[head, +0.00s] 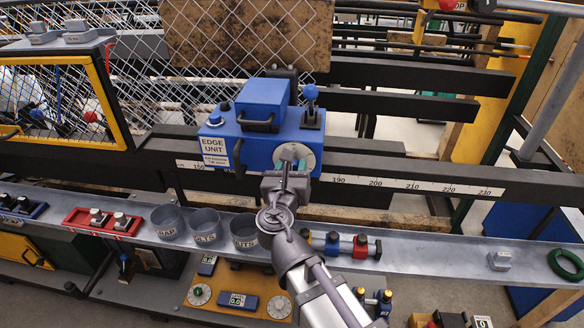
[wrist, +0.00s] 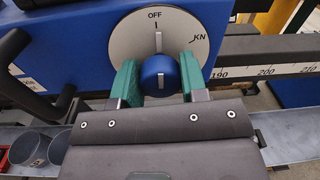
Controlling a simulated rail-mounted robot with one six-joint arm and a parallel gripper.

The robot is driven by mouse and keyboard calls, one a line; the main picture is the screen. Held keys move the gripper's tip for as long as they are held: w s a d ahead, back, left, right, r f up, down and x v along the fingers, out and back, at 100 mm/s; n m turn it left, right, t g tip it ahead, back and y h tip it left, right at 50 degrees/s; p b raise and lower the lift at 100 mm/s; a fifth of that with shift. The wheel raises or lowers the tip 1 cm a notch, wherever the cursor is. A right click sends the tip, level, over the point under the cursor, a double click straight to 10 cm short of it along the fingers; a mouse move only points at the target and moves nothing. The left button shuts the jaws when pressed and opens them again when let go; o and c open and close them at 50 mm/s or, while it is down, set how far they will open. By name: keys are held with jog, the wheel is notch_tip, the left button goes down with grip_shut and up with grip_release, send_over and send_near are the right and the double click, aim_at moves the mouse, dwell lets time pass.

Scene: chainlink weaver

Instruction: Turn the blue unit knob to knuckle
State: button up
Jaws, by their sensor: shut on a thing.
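The blue edge unit (head: 240,130) sits on the dark rail, with a round white dial (head: 298,157) on its front. In the wrist view the dial (wrist: 125,45) is marked OFF at the top and KN at the upper right, each with a tick. The blue knob (wrist: 158,72) stands out from the dial's middle, its white line upright toward OFF. My gripper (wrist: 158,82) has its green fingers on both sides of the knob, shut on it. In the head view my gripper (head: 290,165) covers most of the knob.
The rail carries a scale (head: 375,183). A grey shelf (head: 430,258) below holds several labelled cups (head: 205,225), a red tray (head: 102,222), small blue and red parts (head: 345,243) and a green ring (head: 566,264). A blue-knobbed lever (head: 311,105) stands on the unit's right. Chainlink mesh hangs behind.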

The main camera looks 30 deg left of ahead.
jog(key=shift+m, duration=0.3)
jog(key=m, duration=1)
jog(key=shift+d+m+p, duration=0.1)
jog(key=shift+m+p, duration=0.2)
dwell(0.3)
jog(key=o, duration=0.9)
